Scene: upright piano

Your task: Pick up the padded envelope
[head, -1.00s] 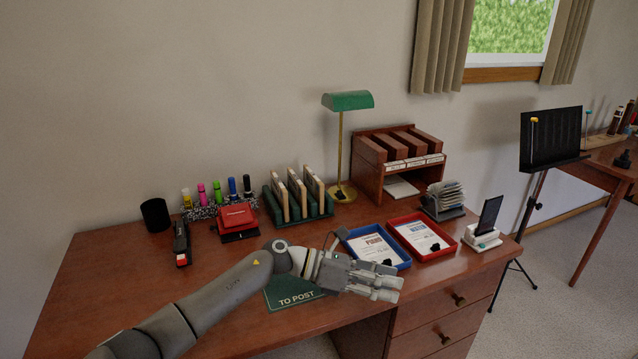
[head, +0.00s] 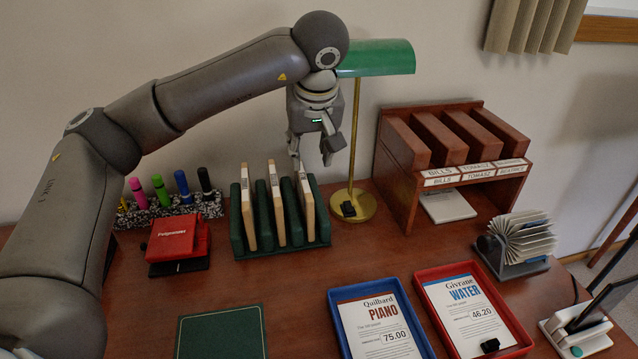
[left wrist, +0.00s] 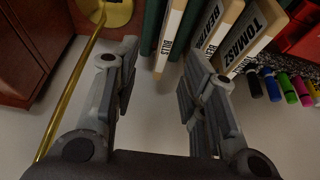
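Three upright tan slabs with white labelled edges stand in a green slotted rack (head: 240,247). They look like envelopes, but I cannot tell which is the padded one. They are the left slab (head: 248,208), the middle slab (head: 276,205) and the right slab (head: 305,203). My left gripper (head: 312,160) is open and empty, pointing down just above the right slab. In the left wrist view, the fingers (left wrist: 160,55) are apart, with the slab marked BILLS (left wrist: 170,38) ahead between their tips, not gripped. The slab marked TOMASZ (left wrist: 246,38) is farther right. My right gripper is not in view.
A brass lamp with a green shade (head: 378,58) stands close right of the gripper. A wooden sorter (head: 392,165) is beyond it. A blue tray (head: 335,320) and a red tray (head: 520,335) hold bills. A red hole punch (head: 178,240) and markers (head: 160,190) are left.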

